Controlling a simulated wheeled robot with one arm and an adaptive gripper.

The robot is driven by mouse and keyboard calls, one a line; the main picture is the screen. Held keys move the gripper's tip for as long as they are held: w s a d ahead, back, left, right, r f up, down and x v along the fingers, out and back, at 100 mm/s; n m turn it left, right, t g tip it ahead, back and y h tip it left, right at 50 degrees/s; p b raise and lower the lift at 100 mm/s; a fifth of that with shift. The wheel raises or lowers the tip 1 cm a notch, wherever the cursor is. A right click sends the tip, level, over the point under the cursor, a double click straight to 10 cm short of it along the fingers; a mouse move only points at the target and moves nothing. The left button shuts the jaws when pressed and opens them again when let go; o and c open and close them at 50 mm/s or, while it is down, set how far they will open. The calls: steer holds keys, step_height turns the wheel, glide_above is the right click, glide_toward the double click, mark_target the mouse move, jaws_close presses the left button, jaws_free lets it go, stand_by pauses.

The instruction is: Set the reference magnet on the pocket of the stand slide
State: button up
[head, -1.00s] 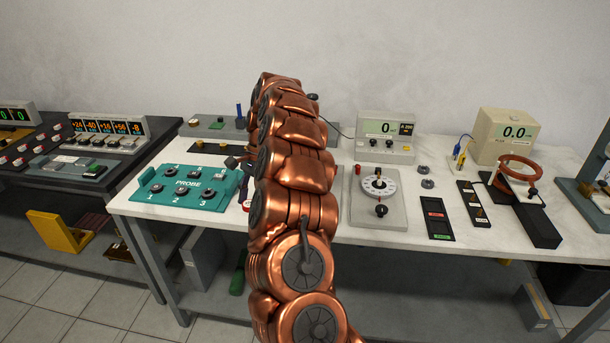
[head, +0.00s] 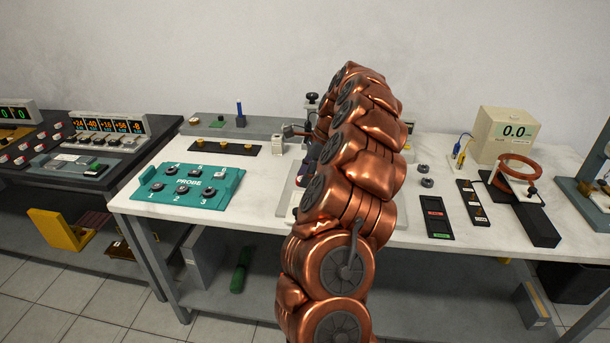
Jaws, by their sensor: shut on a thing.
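My copper arm reaches up and over the bench in the head view, and its end is largely hidden behind its own links. Only a dark part of my gripper (head: 291,131) shows, left of the arm, above the back of the bench. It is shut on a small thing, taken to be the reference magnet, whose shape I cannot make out. Behind it is a long grey stand base (head: 265,124) with a blue post and a small green block. The slide's pocket cannot be made out. A small pale block (head: 278,146) stands just below the gripper.
A teal probe tray (head: 232,182) with several dark discs lies at the left. A dark strip (head: 232,148) with brass knobs lies behind it. A copper coil (head: 519,161) stands at the right. Bare bench shows right of the tray.

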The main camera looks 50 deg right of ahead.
steer(key=shift+f+b, duration=0.75)
steer(key=shift+f, duration=2)
steer(key=shift+f, duration=0.1)
steer(key=o, duration=1.3)
steer(key=shift+c, duration=0.3)
steer(key=c, duration=0.5)
steer(key=shift+r+p, duration=0.95)
steer(key=shift+r, duration=1.3)
